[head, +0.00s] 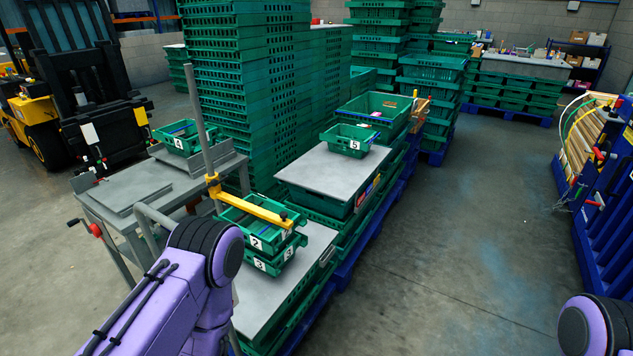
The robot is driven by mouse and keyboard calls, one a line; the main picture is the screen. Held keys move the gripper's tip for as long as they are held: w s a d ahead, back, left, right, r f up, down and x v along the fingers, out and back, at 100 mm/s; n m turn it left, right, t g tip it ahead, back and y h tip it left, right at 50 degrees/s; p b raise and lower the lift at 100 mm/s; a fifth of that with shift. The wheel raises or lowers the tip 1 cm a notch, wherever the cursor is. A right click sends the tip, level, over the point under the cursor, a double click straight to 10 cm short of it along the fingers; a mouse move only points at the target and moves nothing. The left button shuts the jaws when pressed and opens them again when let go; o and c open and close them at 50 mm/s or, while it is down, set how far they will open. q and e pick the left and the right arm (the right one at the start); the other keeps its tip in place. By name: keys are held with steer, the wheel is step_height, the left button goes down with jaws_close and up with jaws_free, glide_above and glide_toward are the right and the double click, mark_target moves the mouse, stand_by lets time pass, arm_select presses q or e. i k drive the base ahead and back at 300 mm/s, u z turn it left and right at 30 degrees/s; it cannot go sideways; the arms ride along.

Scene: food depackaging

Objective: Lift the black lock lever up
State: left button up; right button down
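A yellow clamp arm (258,209) reaches from a grey upright post (200,125) over a stack of green crates marked 2 (257,243) and 3 (262,266). A small black knob-like part (284,216) sits at the arm's far right end. I cannot tell whether it is the black lock lever; no other lever on the clamp is clear at this size. My purple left arm covers the lower left of the view, and part of my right arm shows at the bottom right corner. Neither gripper shows.
A grey metal table (130,195) with a red-knobbed handle (95,230) and crate 4 (178,146) stands left. Crate 5 (347,148) sits on a grey board (318,177). Tall green crate stacks (250,80) rise behind. A forklift (75,70) stands far left. The right-hand floor (460,230) is clear.

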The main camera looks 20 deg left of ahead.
mark_target(215, 182)
steer(key=z, duration=0.7)
steer(key=i, duration=1.55)
steer(key=u, duration=2.55)
